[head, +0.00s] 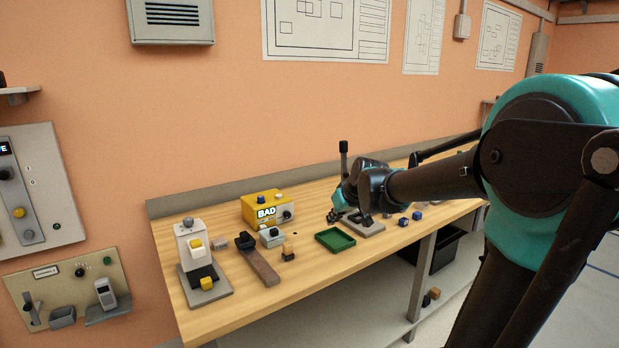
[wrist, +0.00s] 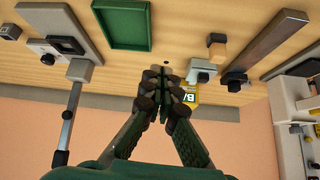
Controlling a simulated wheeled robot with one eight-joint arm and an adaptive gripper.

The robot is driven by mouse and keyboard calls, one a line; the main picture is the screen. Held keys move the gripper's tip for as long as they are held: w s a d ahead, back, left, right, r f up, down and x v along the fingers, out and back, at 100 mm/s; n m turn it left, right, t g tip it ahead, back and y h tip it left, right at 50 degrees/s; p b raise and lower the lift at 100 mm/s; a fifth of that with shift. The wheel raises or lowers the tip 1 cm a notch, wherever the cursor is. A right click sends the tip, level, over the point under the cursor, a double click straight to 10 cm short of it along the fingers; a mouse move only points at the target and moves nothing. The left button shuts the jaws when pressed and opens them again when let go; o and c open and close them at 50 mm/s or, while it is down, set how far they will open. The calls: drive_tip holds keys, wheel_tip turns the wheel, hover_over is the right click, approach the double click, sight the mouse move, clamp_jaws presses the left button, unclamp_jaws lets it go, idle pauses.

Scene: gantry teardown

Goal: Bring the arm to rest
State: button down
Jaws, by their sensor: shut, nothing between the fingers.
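My gripper (wrist: 166,92) is shut and empty in the wrist view, its fingers meeting in the middle of the picture. In the head view my gripper (head: 342,204) hangs above the wooden bench, near the grey plate with the upright post. Part of that plate is hidden behind it. My teal and black arm reaches in from the right over the bench. The green tray (head: 335,240) lies empty on the bench, to the left of and nearer than my gripper. The green tray also shows at the top of the wrist view (wrist: 148,25).
The bench (head: 316,277) also carries a yellow box marked BAD (head: 266,207), a white device (head: 197,247), a brown bar (head: 259,265) and several small blocks. The orange wall stands behind. A black bin (head: 440,249) sits under the bench. Bare bench lies along the front edge.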

drive_tip(key=s+d+f+m+g+h, duration=0.1)
drive_tip(key=s+d+f+m, duration=0.1)
drive_tip(key=s+d+f, duration=0.4)
drive_tip(key=s+d+f+m+g+h, duration=0.1)
drive_tip(key=s+d+f, duration=0.5)
drive_tip(key=s+f, duration=0.6)
drive_tip(key=s+m+h, duration=0.1)
drive_tip(key=s+m, duration=0.1)
drive_tip(key=s, duration=0.4)
drive_tip(key=shift+s+g+h, duration=0.3)
drive_tip(key=shift+s, duration=0.1)
drive_tip(key=shift+a, duration=0.15)
